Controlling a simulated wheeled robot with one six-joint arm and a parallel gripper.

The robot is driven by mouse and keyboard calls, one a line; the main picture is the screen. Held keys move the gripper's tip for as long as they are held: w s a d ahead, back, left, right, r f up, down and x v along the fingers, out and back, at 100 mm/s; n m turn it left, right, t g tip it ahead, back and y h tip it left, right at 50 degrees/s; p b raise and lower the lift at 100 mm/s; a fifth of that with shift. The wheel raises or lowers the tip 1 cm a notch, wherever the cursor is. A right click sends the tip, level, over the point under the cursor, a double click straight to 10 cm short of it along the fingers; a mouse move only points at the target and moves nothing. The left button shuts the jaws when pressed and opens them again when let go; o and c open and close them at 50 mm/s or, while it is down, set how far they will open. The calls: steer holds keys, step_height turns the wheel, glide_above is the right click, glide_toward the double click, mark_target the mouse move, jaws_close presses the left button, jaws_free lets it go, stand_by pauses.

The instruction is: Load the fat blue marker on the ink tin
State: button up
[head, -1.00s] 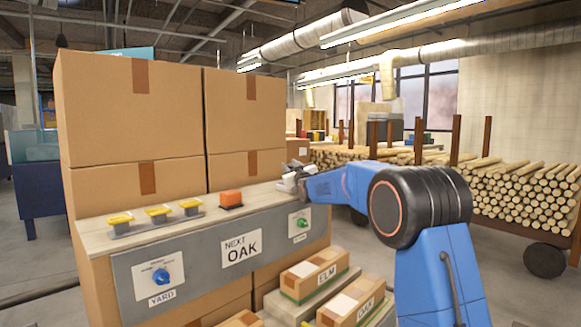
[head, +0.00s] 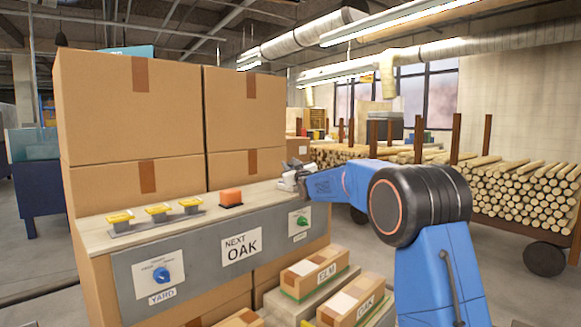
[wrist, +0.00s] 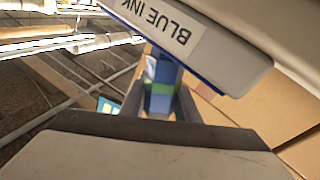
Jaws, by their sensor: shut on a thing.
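The ink tin, labelled BLUE INK (wrist: 225,52), fills the upper right of the wrist view, very close to the camera. My gripper (wrist: 162,104) is shut on a blue thing with a green band (wrist: 158,92), which looks like the fat blue marker. Only part of it shows between the dark fingers. It looks close to the tin's edge, but I cannot tell whether they touch. In the head view my gripper (head: 291,181) is at the right end of the console top, small and partly hidden by my arm.
The console top (head: 95,232) carries several yellow buttons (head: 158,210) and an orange block (head: 231,197). Its front has a NEXT OAK sign (head: 241,246), a blue dial (head: 161,274) and a green knob (head: 302,221). Tall cartons (head: 130,110) stand close behind. Labelled boxes (head: 315,272) sit in front.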

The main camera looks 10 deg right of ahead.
step_height(320, 180, up, 7)
steer(key=shift+f, duration=0.2)
stand_by(0.6)
steer(key=shift+s, duration=0.15)
stand_by(0.4)
